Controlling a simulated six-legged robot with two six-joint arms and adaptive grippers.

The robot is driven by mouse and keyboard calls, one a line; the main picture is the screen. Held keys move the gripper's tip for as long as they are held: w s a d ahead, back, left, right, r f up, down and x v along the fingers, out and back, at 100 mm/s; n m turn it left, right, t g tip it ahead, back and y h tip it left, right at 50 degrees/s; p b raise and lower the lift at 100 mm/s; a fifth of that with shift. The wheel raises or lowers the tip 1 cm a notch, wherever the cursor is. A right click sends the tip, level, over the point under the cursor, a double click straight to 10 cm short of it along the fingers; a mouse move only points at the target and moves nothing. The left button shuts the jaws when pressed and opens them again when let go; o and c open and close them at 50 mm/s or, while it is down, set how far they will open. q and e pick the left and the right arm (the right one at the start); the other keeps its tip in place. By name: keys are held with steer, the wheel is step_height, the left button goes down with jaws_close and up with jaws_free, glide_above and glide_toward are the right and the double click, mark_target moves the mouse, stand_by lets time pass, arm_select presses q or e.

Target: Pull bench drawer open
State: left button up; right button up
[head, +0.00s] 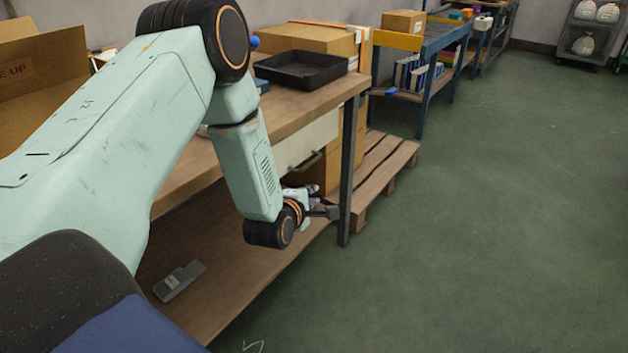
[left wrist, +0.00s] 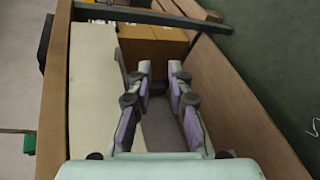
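The bench drawer has a cream front (head: 306,140) with a dark bar handle (head: 306,162), under the wooden bench top (head: 318,99). The front looks flush with the bench. My left gripper (head: 325,211) is beside and below the handle, partly hidden by its own wrist. In the left wrist view, the gripper (left wrist: 160,72) is open, with two purple-padded fingers apart. The cream drawer front (left wrist: 92,95) lies left of the fingers. The dark handle (left wrist: 121,64) shows close by the left finger; I cannot tell whether they touch. My right gripper is not in view.
A black tray (head: 301,73) and cardboard boxes stand on the bench. A dark bench leg (head: 346,175) is close to the gripper. The wooden lower shelf (head: 235,275) is below, with a small grey item (head: 180,280). The green floor on the right is clear.

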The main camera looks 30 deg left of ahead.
mark_target(312, 163)
arm_select(q)
steer(key=w+a+n+b, duration=0.1)
steer(key=w+a, duration=0.1)
steer(key=w, duration=0.1)
steer(key=w+a+r+n+t+b, duration=0.1)
steer(key=w+a+n, duration=0.1)
steer(key=w, duration=0.1)
steer(key=w+a+n+t+y+b, duration=0.1)
steer(key=w+a+b, duration=0.1)
steer(key=w, duration=0.1)
steer(key=shift+w+a+r+n, duration=0.15)
steer(key=shift+w+r+n, duration=0.05)
steer(key=shift+r+n, duration=0.1)
steer(key=shift+w+f, duration=0.1)
steer(key=shift+w, duration=0.55)
steer(key=shift+w+a+f, duration=0.1)
steer(key=shift+w+a, duration=0.1)
steer(key=shift+w, duration=0.1)
steer(key=shift+d, duration=0.1)
steer(key=shift+c, duration=0.4)
jaws_close()
